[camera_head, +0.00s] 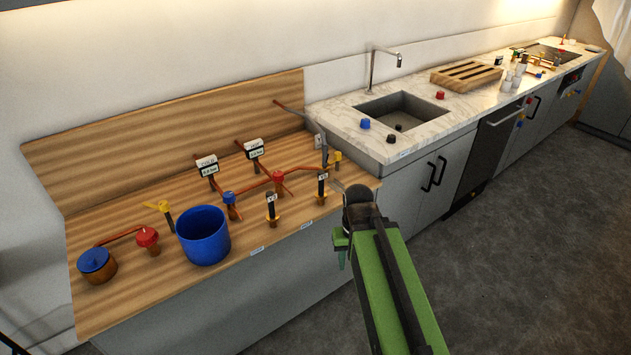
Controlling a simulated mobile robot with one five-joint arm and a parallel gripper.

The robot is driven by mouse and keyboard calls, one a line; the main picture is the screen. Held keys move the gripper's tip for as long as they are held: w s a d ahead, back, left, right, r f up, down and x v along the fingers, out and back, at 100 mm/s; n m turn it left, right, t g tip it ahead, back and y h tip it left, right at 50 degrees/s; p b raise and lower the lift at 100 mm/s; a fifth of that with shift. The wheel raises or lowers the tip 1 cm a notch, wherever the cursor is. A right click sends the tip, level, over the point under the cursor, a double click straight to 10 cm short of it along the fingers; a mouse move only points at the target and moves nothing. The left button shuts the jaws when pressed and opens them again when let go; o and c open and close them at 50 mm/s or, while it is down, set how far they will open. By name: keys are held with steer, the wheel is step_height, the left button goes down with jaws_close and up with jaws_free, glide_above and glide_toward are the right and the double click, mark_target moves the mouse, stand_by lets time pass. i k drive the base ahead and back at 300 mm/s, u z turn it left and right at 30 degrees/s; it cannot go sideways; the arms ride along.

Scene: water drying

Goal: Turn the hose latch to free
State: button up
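A dark grey hose (323,150) curves down at the right end of the wooden bench, close to the sink counter. A small yellow handle (337,157) stands beside its lower end; it may be the hose latch, but I cannot tell for sure. A second yellow handle (159,206) sits on a post at the left part of the bench. My gripper (337,186) is near the bench's right front corner, in front of the yellow handle by the hose and seemingly apart from it. Its fingers are small and partly hidden by my wrist, so their opening is unclear.
On the wooden bench (110,225) stand a blue bucket (203,236), copper pipes, a red valve (278,177), a blue valve (229,197), two gauges and two black-handled posts. The sink (402,112) lies to the right. The floor (520,270) in front is clear.

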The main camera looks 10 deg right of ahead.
mark_target(337, 155)
steer(key=u, duration=0.2)
steer(key=i, duration=0.9)
steer(key=z, duration=0.4)
